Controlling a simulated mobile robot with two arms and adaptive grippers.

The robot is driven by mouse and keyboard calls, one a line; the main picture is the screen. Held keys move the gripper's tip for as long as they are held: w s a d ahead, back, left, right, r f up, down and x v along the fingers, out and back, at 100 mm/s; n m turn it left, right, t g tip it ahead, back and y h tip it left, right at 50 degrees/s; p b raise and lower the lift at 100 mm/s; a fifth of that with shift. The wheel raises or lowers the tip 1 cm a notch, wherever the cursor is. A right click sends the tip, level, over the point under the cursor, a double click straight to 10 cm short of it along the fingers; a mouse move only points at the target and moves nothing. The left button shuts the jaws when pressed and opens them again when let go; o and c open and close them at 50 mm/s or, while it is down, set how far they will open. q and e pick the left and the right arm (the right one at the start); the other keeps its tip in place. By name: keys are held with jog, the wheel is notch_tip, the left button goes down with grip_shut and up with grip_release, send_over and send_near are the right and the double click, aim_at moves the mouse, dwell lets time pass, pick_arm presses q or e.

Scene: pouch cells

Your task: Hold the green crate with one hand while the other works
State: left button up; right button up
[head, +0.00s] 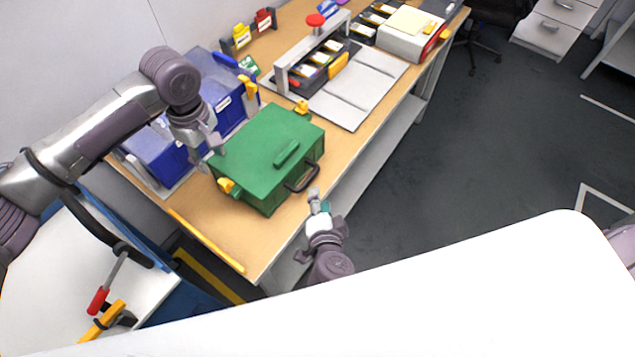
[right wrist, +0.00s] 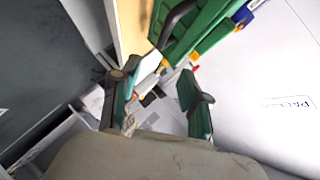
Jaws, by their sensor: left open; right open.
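The green crate (head: 262,150), lidded, with a dark handle (head: 302,178) on its front side and yellow latches, stands on the wooden table near its front left corner. Its green side and dark handle also show at the top of the right wrist view (right wrist: 205,28). My left gripper (head: 213,147) is open at the crate's back left edge; whether it touches the crate I cannot tell. My right gripper (head: 316,196) is open just in front of the crate, near the handle, with nothing between its fingers in the right wrist view (right wrist: 158,92).
Blue bins (head: 165,152) stand behind the crate along the wall. A grey panel (head: 360,92) and a press with a red knob (head: 316,20) lie beyond it on the table. A white surface with a red-handled tool (head: 98,300) is at lower left.

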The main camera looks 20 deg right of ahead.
aim_at(316, 173)
jog(key=x, duration=1.1)
jog(key=shift+w+d+f, duration=0.1)
jog(key=shift+w, duration=0.1)
grip_shut()
